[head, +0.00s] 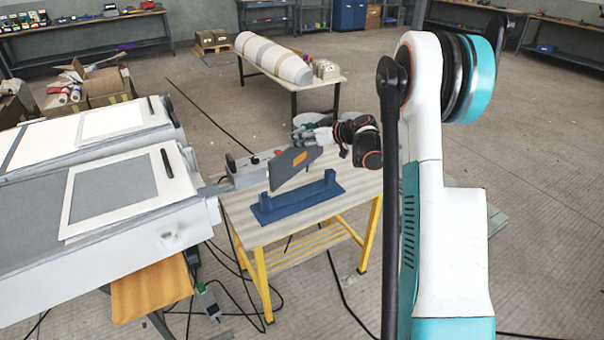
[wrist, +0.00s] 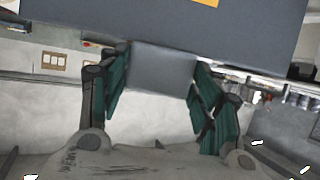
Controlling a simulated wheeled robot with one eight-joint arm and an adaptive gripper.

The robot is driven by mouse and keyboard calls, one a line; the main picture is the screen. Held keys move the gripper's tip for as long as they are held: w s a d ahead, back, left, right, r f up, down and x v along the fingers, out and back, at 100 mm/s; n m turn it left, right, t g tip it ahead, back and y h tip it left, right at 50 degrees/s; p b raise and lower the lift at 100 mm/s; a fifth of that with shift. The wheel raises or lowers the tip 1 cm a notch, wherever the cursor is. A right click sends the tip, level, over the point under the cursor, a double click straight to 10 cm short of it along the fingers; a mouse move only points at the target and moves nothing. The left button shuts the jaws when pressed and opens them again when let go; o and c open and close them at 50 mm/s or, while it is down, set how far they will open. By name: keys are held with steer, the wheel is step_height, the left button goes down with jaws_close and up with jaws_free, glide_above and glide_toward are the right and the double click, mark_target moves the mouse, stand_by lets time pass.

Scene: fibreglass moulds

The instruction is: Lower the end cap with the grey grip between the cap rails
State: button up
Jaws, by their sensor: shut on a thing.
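The end cap (head: 290,172) is a dark grey plate with an orange label. In the head view it stands on edge, tilted, above and behind the blue stand on the table. My gripper (head: 312,140) is behind the cap, partly hidden by it. In the wrist view my gripper (wrist: 160,85) is shut on the grey grip (wrist: 163,72), with a green-padded finger on each side. The cap's dark face (wrist: 120,25) fills the top of that view. I cannot make out the cap rails for certain, nor whether the cap touches anything below.
The blue stand (head: 300,198) with two end posts sits on the yellow-legged table (head: 275,232). A grey box with a red button (head: 248,170) is close left of the cap. Large pale moulds (head: 100,240) fill the left. Open floor lies right of the table.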

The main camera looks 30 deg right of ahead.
mark_target(300, 164)
step_height(300, 164, down, 12)
steer(key=b, duration=0.3)
steer(key=shift+b, duration=0.35)
steer(key=shift+f, duration=0.15)
steer(key=o, duration=1.7)
steer(key=shift+s+d+r, duration=0.2)
steer(key=shift+s+r, duration=0.1)
steer(key=p+v, duration=0.3)
steer(key=v, duration=0.8)
steer(key=shift+s, duration=0.15)
